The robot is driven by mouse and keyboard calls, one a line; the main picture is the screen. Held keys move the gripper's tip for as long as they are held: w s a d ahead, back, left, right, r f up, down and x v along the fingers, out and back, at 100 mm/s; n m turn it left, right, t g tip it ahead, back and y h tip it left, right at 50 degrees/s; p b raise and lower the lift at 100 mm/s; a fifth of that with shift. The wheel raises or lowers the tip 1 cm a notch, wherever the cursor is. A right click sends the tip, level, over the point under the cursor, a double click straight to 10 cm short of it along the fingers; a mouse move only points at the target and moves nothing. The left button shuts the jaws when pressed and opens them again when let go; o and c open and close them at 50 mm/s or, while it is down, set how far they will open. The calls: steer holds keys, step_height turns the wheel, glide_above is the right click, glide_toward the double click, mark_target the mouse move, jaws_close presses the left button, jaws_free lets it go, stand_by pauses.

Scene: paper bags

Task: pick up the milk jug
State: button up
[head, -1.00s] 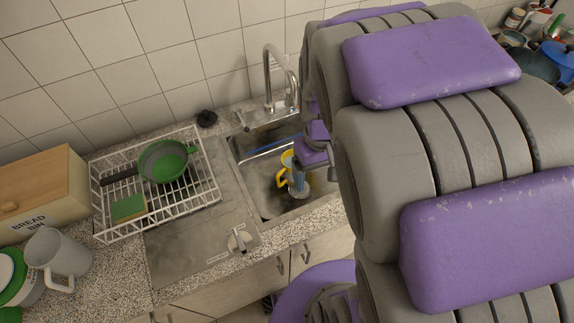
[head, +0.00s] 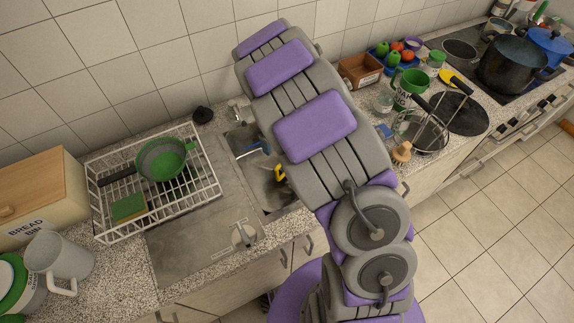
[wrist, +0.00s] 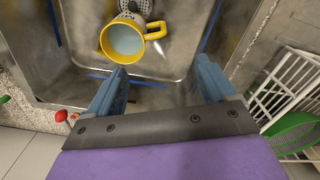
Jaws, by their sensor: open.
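A yellow jug (wrist: 123,40) with a yellow handle and a pale inside lies in the metal sink in the wrist view. In the head view only its yellow handle (head: 280,174) shows beside my arm. The yellow jug is beyond the fingertips, up and left of the gap.
The sink wall (wrist: 215,40) runs close to the right finger. The tap (head: 237,108) is partly hidden by my arm. Pots and a wire basket crowd the right counter.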

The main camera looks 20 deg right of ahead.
mark_target(280, 165)
step_height(280, 165, down, 12)
steer(key=shift+w+f+b, duration=0.1)
steer(key=shift+f+b, duration=0.15)
steer(key=shift+b, duration=0.85)
steer(key=shift+w+d+f+b, duration=0.15)
steer(key=shift+f+b, duration=0.1)
steer(key=shift+f, duration=0.65)
steer(key=shift+s+d+f+b, duration=0.1)
steer(key=shift+d+f+b, duration=0.15)
steer(key=shift+f, duration=0.7)
steer(key=shift+w+d+f+b, duration=0.1)
steer(key=shift+f+b, duration=0.2)
steer(key=shift+f, duration=0.6)
steer(key=shift+c, duration=0.4)
jaws_close()
